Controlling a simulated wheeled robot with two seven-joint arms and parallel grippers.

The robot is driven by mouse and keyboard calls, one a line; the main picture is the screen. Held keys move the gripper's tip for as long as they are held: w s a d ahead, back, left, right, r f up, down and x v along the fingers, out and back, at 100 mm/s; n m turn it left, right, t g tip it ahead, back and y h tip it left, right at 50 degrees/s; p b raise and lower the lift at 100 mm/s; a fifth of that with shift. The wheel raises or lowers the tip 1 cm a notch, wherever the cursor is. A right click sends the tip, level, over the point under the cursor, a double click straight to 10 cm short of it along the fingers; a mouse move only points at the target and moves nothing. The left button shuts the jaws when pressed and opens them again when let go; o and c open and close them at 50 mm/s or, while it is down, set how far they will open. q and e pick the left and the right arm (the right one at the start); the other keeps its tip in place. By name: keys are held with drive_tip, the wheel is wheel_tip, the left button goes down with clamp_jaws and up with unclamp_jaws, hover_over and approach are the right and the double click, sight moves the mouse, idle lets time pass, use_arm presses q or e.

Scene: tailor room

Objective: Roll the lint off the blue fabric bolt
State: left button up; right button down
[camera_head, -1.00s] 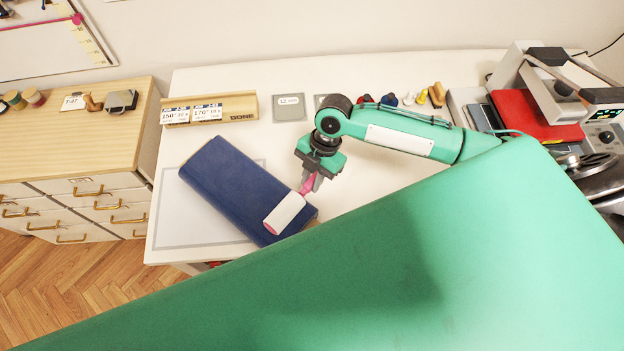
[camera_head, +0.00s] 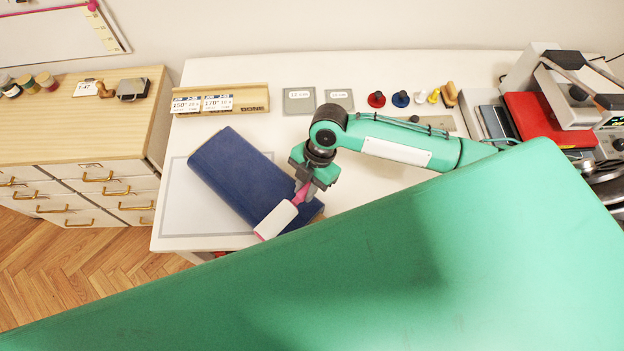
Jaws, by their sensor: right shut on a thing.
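The blue fabric bolt (camera_head: 238,175) lies at a slant on the white table, partly over a grey-outlined area. My right gripper (camera_head: 303,194) is over the bolt's lower right end. It is shut on the pink handle of the lint roller (camera_head: 276,219). The white roller head is over the bolt's near right edge; I cannot tell whether it touches the cloth. No lint can be made out on the bolt. My left gripper is not in view.
A wooden rack (camera_head: 221,99) with price-like cards stands behind the bolt. Grey squares (camera_head: 299,101) and colored small items (camera_head: 401,98) line the back. A press (camera_head: 575,90) with a red pad (camera_head: 536,115) stands at right. My green body covers the foreground.

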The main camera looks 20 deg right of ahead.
sight(292, 204)
drive_tip(key=shift+s+a, duration=0.35)
drive_tip(key=shift+a, duration=0.4)
drive_tip(key=shift+s+a, duration=0.4)
drive_tip(key=shift+a, duration=0.3)
drive_tip(key=shift+s+a, duration=0.35)
drive_tip(key=shift+a, duration=0.4)
